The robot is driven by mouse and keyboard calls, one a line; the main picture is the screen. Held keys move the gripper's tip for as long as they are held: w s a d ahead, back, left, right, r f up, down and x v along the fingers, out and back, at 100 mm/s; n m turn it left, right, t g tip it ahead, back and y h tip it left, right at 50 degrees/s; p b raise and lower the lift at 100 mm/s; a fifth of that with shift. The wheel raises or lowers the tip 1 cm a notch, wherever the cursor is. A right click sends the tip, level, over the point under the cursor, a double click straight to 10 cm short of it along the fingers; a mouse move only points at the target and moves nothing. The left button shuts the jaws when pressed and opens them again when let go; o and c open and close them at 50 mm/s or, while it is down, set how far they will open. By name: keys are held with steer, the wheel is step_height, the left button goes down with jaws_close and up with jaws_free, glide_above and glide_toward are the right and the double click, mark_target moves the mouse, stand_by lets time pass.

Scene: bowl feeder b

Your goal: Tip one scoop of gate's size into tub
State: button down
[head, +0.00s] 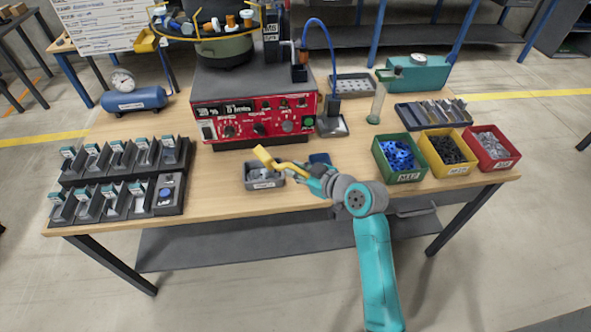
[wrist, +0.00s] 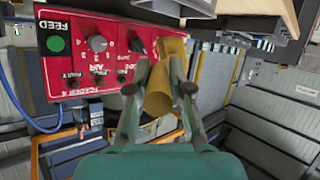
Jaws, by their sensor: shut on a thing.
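My gripper (head: 312,170) is shut on a yellow scoop (head: 265,158). In the wrist view the scoop (wrist: 163,88) lies between the two fingers (wrist: 160,85). In the head view it points left, above a small grey labelled tub (head: 263,184) at the table's front. I cannot tell whether the scoop holds anything. A green bin (head: 404,177) with blue parts, a yellow bin (head: 450,170) with black parts and a red bin (head: 492,163) with grey parts stand at the right. The red-fronted bowl feeder (head: 255,118) stands behind; its gate's size is unreadable.
Black racks (head: 120,180) of small holders stand at the left. A blue air tank (head: 135,101) is behind them. A dark tray (head: 433,114) and a teal box (head: 415,74) are at the back right. Bare table (head: 220,178) lies between the racks and the tub.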

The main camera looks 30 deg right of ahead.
steer(key=a+r+n+t+h, duration=0.2)
steer(key=a+r+n+h, duration=0.2)
steer(key=n, duration=0.5)
step_height(320, 180, up, 3)
steer(key=shift+s+f+h, duration=0.2)
steer(key=shift+s+h, duration=0.2)
steer(key=shift+h, duration=0.8)
